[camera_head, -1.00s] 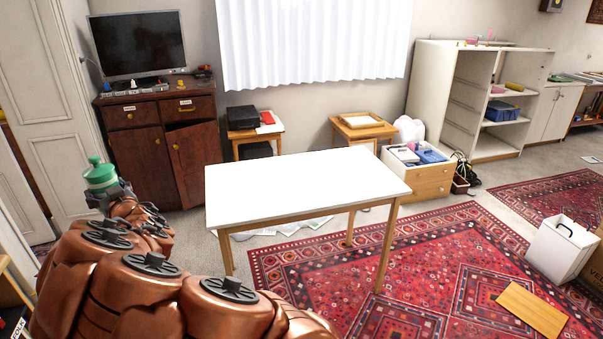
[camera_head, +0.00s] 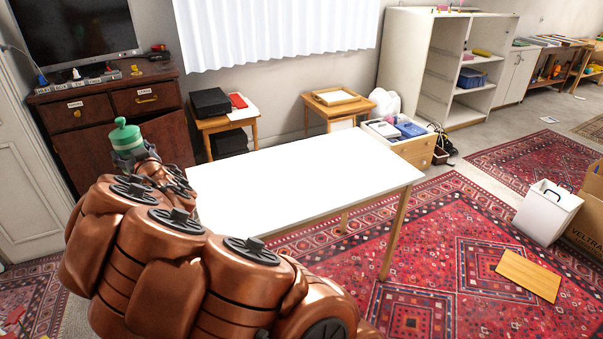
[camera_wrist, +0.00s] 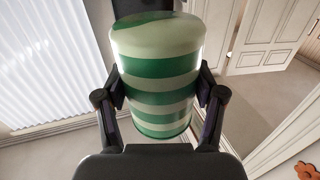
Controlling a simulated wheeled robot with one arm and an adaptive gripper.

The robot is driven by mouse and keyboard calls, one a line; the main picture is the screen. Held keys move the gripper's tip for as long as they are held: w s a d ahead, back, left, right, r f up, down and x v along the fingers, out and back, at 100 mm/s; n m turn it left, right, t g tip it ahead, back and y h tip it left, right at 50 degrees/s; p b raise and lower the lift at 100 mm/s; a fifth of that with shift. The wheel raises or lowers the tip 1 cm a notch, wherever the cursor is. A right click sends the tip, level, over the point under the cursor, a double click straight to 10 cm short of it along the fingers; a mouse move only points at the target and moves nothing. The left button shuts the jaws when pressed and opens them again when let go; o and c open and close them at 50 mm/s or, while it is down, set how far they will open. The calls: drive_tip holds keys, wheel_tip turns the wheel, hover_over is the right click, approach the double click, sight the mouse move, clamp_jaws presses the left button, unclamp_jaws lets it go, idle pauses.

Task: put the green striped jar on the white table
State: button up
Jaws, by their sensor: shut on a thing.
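The green striped jar (camera_head: 127,138) is held upright in my gripper (camera_head: 137,163) at the left of the head view. In the wrist view the jar (camera_wrist: 155,85), with green and pale bands, sits between the two dark fingers of my gripper (camera_wrist: 160,108), which touch its sides. The white table (camera_head: 310,170) stands in the middle of the head view, with a bare top. The jar is to the left of the table and shows against the dark cabinet behind. My arm hides the table's near left part.
A dark wood cabinet (camera_head: 88,136) with a TV stands behind at left. Two small wooden side tables, one with a black box (camera_head: 210,102), stand behind the white table. A drawer unit (camera_head: 418,150) is near its right far corner. A white bin (camera_head: 546,212) and wooden board (camera_head: 528,275) are on the right.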

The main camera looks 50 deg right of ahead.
drive_tip(key=s+d+f+m+g+h+b, duration=0.1)
drive_tip(key=s+d+f+h+b, duration=0.15)
drive_tip(key=s+d+b, duration=0.4)
drive_tip(key=s+d+f+m+h+b, duration=0.1)
drive_tip(key=d+f+m+h+b, duration=0.2)
drive_tip(key=d, duration=0.7)
drive_tip(key=s+d+f+g+h+b, duration=0.1)
drive_tip(key=s+d+f+b, duration=0.35)
drive_tip(key=d, duration=0.35)
drive_tip(key=s+d+f+m+g+h+b, duration=0.1)
drive_tip(key=s+d+f+m+h+b, duration=0.1)
drive_tip(key=s+d+f+b, duration=0.7)
drive_tip(key=s+d+f+m+g+h+b, duration=0.25)
drive_tip(key=s+d+f+b, duration=0.25)
drive_tip(key=s+b, duration=0.4)
drive_tip(key=w+d+p, duration=0.1)
drive_tip(key=w+p, duration=0.5)
drive_tip(key=p, duration=0.7)
drive_tip(key=shift+d+t+p, duration=0.3)
drive_tip(key=shift+d+t, duration=0.05)
drive_tip(key=shift+t, duration=0.1)
drive_tip(key=shift+w+n+p, duration=0.1)
drive_tip(key=shift+n+p, duration=0.15)
drive_tip(key=shift+p, duration=0.1)
